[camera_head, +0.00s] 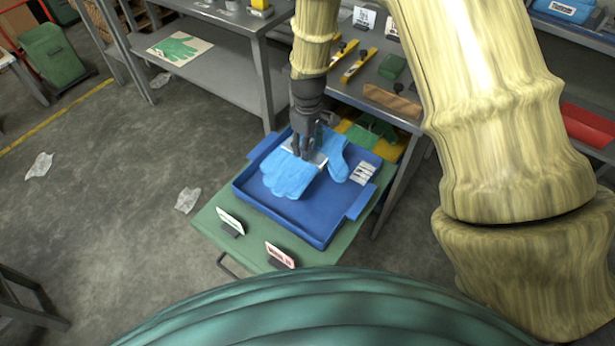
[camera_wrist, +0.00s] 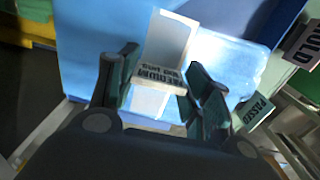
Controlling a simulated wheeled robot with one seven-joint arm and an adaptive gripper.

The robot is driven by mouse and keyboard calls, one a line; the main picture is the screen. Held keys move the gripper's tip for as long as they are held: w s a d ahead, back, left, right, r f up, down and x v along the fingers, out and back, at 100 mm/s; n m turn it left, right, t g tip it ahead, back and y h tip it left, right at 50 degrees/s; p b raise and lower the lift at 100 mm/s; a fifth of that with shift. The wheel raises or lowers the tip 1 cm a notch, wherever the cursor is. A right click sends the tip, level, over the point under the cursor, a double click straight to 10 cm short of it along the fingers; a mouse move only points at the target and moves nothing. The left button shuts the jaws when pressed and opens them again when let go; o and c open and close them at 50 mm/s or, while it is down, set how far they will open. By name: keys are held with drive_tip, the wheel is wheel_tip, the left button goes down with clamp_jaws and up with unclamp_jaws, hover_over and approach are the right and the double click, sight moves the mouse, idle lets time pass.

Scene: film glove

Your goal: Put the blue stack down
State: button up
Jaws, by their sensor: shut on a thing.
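The blue stack (camera_head: 287,177) is a bundle of light blue gloves with a white band. My gripper (camera_head: 304,150) points down at the band and is shut on the stack. In the wrist view, a white label (camera_wrist: 158,74) reading "MEDIUM" shows between my fingers (camera_wrist: 160,85), with pale blue glove material (camera_wrist: 228,62) beside it. The stack is over the blue tray (camera_head: 303,228); I cannot tell whether it touches the tray floor. Another light blue glove part (camera_head: 338,163) shows to the right, partly behind my gripper. The gripper hides part of the stack.
The tray sits on a green cart (camera_head: 212,222). A white sign (camera_head: 231,220) and a pinkish sign (camera_head: 280,254) stand at the cart's front edge. A grey workbench (camera_head: 225,75) is behind. Bare tray floor shows at the front.

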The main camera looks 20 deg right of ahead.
sight(308, 165)
drive_tip(key=shift+f+p, duration=0.8)
drive_tip(key=shift+f, duration=4)
drive_tip(key=shift+f, duration=0.25)
drive_tip(key=o, duration=1.4)
drive_tip(key=shift+r, duration=0.1)
drive_tip(key=shift+c, duration=0.2)
drive_tip(key=shift+b, duration=0.35)
